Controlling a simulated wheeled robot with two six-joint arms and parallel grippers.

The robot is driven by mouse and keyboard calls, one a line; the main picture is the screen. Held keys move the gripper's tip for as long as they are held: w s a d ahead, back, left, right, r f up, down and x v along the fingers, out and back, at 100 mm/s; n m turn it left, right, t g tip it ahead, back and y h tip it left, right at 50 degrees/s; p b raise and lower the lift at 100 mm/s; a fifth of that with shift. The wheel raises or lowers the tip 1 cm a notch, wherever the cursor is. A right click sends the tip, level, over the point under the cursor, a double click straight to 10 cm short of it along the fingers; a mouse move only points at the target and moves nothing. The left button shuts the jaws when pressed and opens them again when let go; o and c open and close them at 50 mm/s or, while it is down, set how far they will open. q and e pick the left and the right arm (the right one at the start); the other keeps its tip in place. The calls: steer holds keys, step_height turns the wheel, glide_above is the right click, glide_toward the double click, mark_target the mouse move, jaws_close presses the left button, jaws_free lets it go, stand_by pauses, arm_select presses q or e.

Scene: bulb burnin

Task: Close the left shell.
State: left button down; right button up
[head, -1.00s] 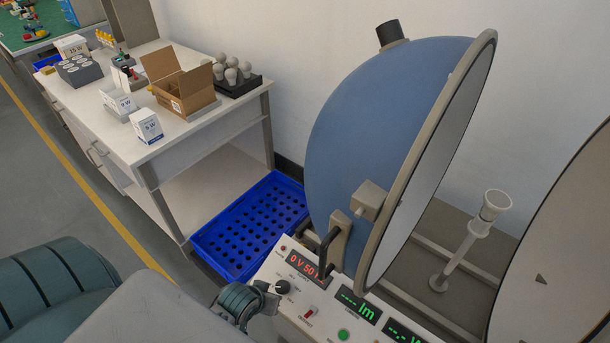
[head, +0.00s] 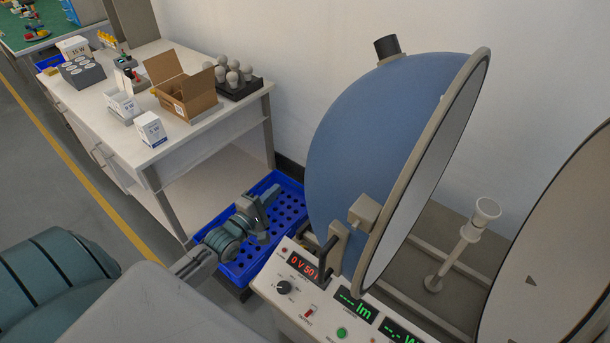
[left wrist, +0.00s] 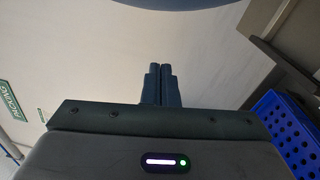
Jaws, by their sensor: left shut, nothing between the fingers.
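The left shell (head: 375,140) is a large blue hemisphere with a beige rim and a pale inside. It stands open, its mouth tilted toward the right, with a gap between it and the right shell (head: 560,250). A dark handle (head: 327,252) sits at its lower left, by a beige bracket. My left gripper (head: 264,198) is left of the shell, over the blue crate and apart from the handle. Its fingers are together and empty in the left wrist view (left wrist: 160,72), where a blue curved edge shows at the top. My right gripper is not in view.
A control panel (head: 322,312) with a knob, switch and lit displays stands below the shell. A white lamp post (head: 465,243) rises between the shells. The blue crate (head: 215,275) lies left. A bench (head: 85,105) holds boxes and bulbs.

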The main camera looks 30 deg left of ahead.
arm_select(q)
steer(key=w+d+r+b, duration=0.1)
steer(key=w+d+b, duration=0.3)
steer(key=w+b, duration=0.5)
steer(key=shift+w+d, duration=0.25)
steer(key=shift+d, duration=0.15)
